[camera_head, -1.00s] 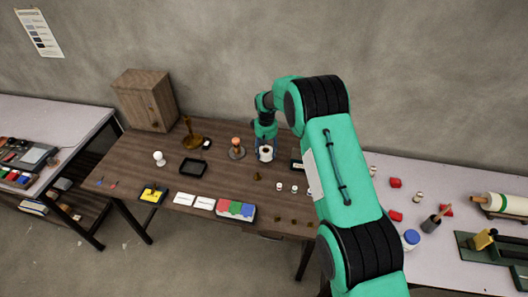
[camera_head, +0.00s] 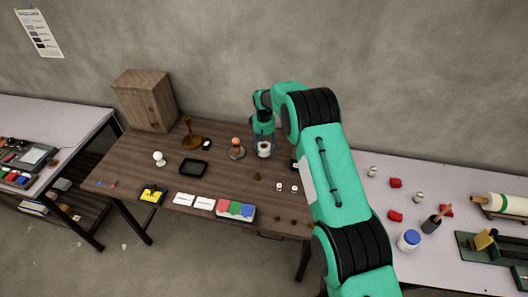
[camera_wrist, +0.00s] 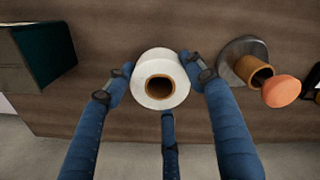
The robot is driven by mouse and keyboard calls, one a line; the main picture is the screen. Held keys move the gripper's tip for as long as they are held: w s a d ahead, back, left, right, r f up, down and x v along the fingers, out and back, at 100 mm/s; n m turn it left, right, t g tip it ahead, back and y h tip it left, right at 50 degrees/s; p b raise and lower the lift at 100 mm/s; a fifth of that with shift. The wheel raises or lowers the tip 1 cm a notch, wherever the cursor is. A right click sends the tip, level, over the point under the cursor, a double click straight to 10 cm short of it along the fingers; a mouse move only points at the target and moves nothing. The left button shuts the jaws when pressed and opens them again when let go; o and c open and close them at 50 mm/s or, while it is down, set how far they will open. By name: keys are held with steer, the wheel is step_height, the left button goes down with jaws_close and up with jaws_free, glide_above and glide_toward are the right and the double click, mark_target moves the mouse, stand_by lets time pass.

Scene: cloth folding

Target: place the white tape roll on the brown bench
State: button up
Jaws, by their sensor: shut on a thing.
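The white tape roll (camera_head: 264,150) is held over the brown bench (camera_head: 228,174), toward its back right. It also shows in the wrist view (camera_wrist: 159,59), with a brown core hole facing the camera. My gripper (camera_head: 263,143) is shut on the roll. In the wrist view, two blue fingers of my gripper (camera_wrist: 158,78) press on its left and right sides, and a third finger lies below it. Whether the roll's underside touches the bench or hangs slightly above it I cannot tell.
Left of the roll stands a round-based holder with an orange knob (camera_head: 236,148). A black tray (camera_head: 193,168), a brass stand (camera_head: 192,135) and a wooden cabinet (camera_head: 145,100) are farther left. Small white pieces (camera_head: 280,187) lie nearby.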

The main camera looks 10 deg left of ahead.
steer(key=shift+f, duration=1.45)
steer(key=shift+f, duration=0.1)
steer(key=o, duration=1.1)
steer(key=shift+o, duration=0.2)
step_height(320, 180, up, 12)
steer(key=shift+p, duration=0.35)
steer(key=shift+r, duration=0.2)
